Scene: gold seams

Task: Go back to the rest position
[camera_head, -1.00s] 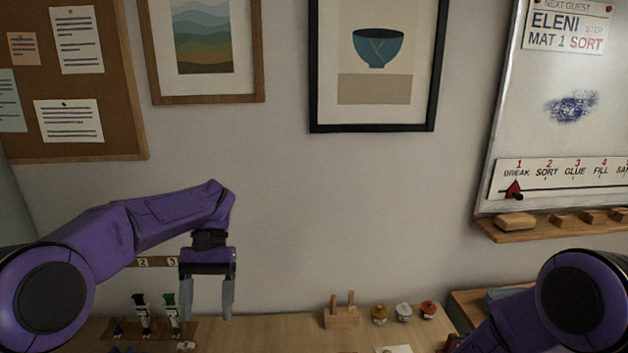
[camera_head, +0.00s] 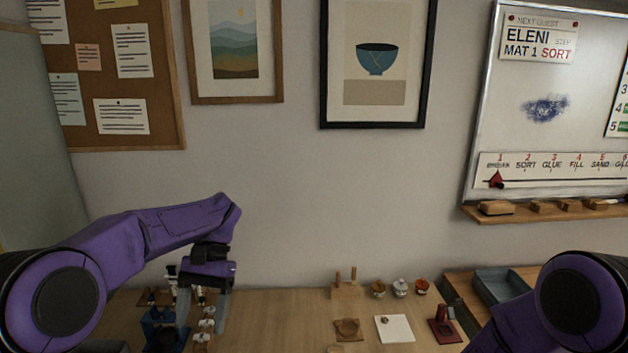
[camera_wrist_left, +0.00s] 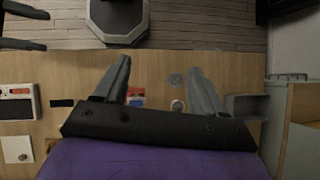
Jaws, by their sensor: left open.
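My left gripper (camera_head: 205,310) hangs from the purple left arm over the left part of the wooden table in the head view. Its grey fingers point down and are apart, with nothing between them. In the left wrist view the two fingers (camera_wrist_left: 158,85) are also spread and empty, with the table behind them. My right arm (camera_head: 570,305) shows at the lower right of the head view, but its gripper is out of frame.
The wooden table (camera_head: 275,325) has bare room in its middle. Near the left gripper are small bottles and a blue holder (camera_head: 165,328). To the right are a wooden stand (camera_head: 346,288), small jars (camera_head: 400,287), a white square (camera_head: 394,328) and a grey tray (camera_head: 500,287).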

